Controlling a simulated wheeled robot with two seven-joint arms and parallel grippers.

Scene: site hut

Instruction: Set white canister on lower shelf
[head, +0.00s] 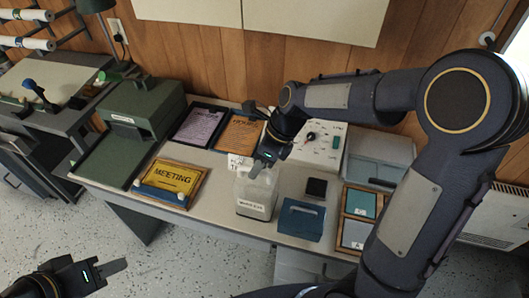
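The white canister (256,192), a translucent jug with a dark-lettered label, stands upright on the desk (222,216) near its front edge. My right gripper (257,168) points down at the canister's top from behind. Its fingers overlap the canister's top in the head view, and I cannot tell whether they grip it. My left gripper (112,268) is low at the bottom left, apart from the canister, over the floor; its finger opening is not clear. I cannot make out a lower shelf with certainty; the space under the desk is mostly hidden.
A yellow "MEETING" sign (174,180) lies left of the canister. A blue box (301,219) and a small black item (316,187) are to its right. A white control panel (319,143) stands behind. Framed cards (359,220) lie at right. Speckled floor (190,262) is clear in front.

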